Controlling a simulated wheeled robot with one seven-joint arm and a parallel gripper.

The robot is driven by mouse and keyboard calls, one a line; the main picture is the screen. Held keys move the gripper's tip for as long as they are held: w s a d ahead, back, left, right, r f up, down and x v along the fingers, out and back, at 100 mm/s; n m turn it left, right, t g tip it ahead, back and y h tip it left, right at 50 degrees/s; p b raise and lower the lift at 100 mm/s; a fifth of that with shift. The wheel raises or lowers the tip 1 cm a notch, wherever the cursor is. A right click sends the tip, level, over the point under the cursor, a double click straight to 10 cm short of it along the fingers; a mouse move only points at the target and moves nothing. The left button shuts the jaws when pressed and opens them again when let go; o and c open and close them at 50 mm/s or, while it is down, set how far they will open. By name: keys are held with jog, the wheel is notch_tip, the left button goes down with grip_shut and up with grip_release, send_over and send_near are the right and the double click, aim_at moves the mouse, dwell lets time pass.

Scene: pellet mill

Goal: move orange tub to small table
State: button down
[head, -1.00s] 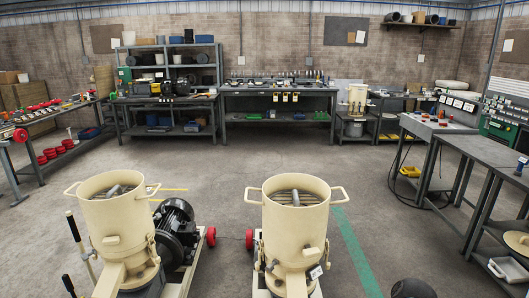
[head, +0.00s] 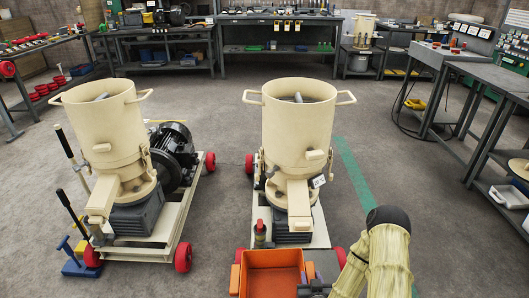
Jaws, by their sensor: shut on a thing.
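The orange tub (head: 272,258) is at the bottom centre of the head view, in front of the right-hand cream pellet mill. It looks upright and its inside looks empty; its lower part is cut off by the frame edge. My gripper (head: 311,289) is at the tub's right side, shut on its wall or rim; the fingertips are small and partly cut off. Several tables show, and I cannot tell which is the small table. A low stand (head: 358,63) at the back bears a cream mill.
Two cream pellet mills (head: 298,125) (head: 103,130) on red-wheeled carts stand close ahead. Grey workbenches line the back (head: 275,48) and the right (head: 490,72). A tool bench (head: 50,50) stands at left. Open floor (head: 225,105) lies between the mills and benches.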

notch_tip(320, 180, down, 7)
jog(key=b, duration=0.5)
jog(key=shift+r, duration=0.15)
jog(key=shift+w+r, duration=0.1)
jog(key=r, duration=0.3)
jog(key=w+r, duration=0.1)
jog(key=r, duration=0.2)
jog(key=w+r, duration=0.1)
jog(key=r, duration=0.3)
jog(key=shift+f, duration=0.1)
jog(key=shift+w, duration=0.1)
